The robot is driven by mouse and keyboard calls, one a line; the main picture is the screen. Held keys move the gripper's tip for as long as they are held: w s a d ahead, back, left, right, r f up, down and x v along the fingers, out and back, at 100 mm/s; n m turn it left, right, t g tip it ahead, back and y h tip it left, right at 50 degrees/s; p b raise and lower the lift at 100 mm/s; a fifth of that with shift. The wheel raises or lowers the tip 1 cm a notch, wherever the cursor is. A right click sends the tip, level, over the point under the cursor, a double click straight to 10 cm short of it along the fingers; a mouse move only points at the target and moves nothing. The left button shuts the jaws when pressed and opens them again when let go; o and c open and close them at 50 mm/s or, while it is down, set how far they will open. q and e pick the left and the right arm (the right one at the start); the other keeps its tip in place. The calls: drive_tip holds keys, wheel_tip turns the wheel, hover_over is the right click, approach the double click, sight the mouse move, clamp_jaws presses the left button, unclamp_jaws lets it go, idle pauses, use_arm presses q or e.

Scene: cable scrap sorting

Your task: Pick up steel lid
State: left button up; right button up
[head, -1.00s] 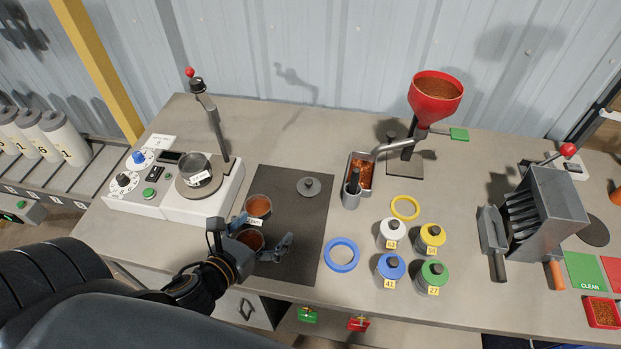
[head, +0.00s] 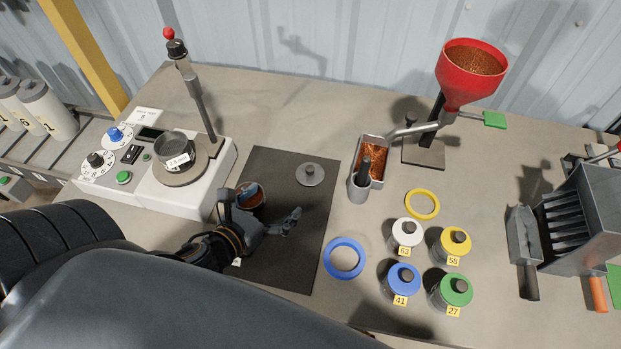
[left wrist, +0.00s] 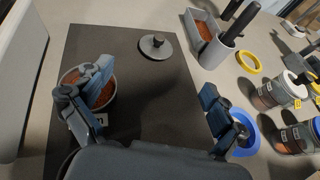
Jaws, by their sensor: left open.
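The steel lid (head: 310,174) is a grey disc with a small knob. It lies flat on the dark mat (head: 288,262), near the mat's far right corner. It also shows in the left wrist view (left wrist: 155,46), at the far part of the mat. My left gripper (head: 259,205) is open over the mat, nearer to me than the lid and apart from it. In the left wrist view, its left finger overlaps a cup of reddish-brown granules (left wrist: 104,94). I cannot tell whether they touch. My right gripper is not in view.
A white device holding a steel pot (head: 174,147) stands left of the mat. Right of the mat are a metal tray of granules (head: 371,160), a blue ring (head: 344,259), a yellow ring (head: 422,204) and several lidded jars (head: 402,281). A red funnel (head: 470,72) stands behind.

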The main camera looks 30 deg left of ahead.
use_arm(q)
drive_tip(key=shift+w+f+b, duration=0.1)
drive_tip(key=shift+f+b, duration=0.25)
drive_tip(key=shift+f, duration=0.55)
drive_tip(key=shift+w, duration=0.3)
drive_tip(key=p, duration=0.1)
approach(307, 176)
drive_tip(key=x, duration=0.3)
drive_tip(key=shift+w+d+r, duration=0.1)
drive_tip(key=shift+d+r, duration=0.1)
drive_tip(key=shift+r, duration=0.05)
drive_tip(key=shift+p+x, duration=0.85)
drive_tip(key=shift+x, duration=1.95)
drive_tip(key=shift+f, duration=0.1)
drive_tip(key=c, duration=1.5)
drive_tip(key=shift+o, duration=0.2)
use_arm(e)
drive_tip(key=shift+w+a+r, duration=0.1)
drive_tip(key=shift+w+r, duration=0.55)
use_arm(q)
drive_tip(key=shift+a, duration=0.1)
